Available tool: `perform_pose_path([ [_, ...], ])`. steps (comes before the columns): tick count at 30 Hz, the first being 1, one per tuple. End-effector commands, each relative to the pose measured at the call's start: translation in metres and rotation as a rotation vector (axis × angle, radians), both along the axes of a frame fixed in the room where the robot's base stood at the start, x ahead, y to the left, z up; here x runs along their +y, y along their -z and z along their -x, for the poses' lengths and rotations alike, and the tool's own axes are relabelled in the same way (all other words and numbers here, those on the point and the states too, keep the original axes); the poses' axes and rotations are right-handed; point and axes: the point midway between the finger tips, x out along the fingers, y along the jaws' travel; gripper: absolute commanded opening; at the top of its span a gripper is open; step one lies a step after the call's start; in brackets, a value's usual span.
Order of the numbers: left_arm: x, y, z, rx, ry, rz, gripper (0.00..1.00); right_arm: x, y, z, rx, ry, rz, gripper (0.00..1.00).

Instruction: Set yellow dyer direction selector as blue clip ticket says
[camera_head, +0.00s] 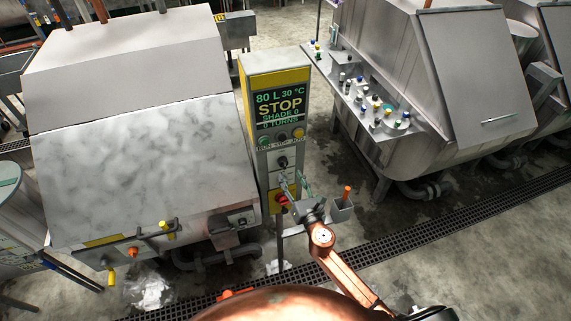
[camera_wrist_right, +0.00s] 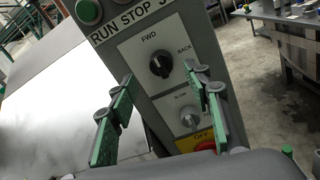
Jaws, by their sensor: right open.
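The control panel with a yellow top (camera_head: 275,66) stands beside the large dyeing machine (camera_head: 140,165). Its screen (camera_head: 278,104) reads 80 L, 30 °C, STOP, SHADE 0, 0 TURNS. The direction selector, a black knob on a white plate, shows in the head view (camera_head: 282,161) and the right wrist view (camera_wrist_right: 160,65), marked FWD upper left and BACK right. Its exact setting is unclear. My right gripper (camera_head: 295,190) is open and empty below the knob, its green-padded fingers (camera_wrist_right: 163,88) spread either side of it in the wrist view. I cannot make out a ticket with a blue clip.
Below the selector are a smaller silver knob (camera_wrist_right: 190,118) and a red switch on a yellow plate (camera_wrist_right: 204,144) marked OFF. Run and stop buttons sit above. A second machine (camera_head: 440,75) with a shelf of bottles (camera_head: 365,103) stands right, across open floor.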

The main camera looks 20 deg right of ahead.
Motion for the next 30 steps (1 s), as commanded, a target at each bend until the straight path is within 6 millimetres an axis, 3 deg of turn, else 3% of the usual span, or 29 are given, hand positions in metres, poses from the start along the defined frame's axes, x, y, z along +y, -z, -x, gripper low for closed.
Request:
perform_pose_path([
  [6, -0.001, -0.001, -0.001, -0.001, 0.001, 0.001, 0.4, 0.003, 0.0, -0.036, 0.001, 0.001, -0.004, 0.45],
  [12, -0.002, -0.001, -0.002, -0.003, 0.002, 0.002, 0.4, 0.004, 0.001, -0.059, 0.003, 0.002, -0.005, 0.45],
  [23, -0.003, -0.001, -0.003, -0.004, 0.002, 0.002, 0.4, 0.005, 0.001, -0.066, 0.003, 0.001, -0.007, 0.45],
  [30, -0.003, -0.001, -0.003, -0.004, 0.001, 0.002, 0.4, 0.005, 0.001, -0.065, 0.003, 0.002, -0.006, 0.3],
])
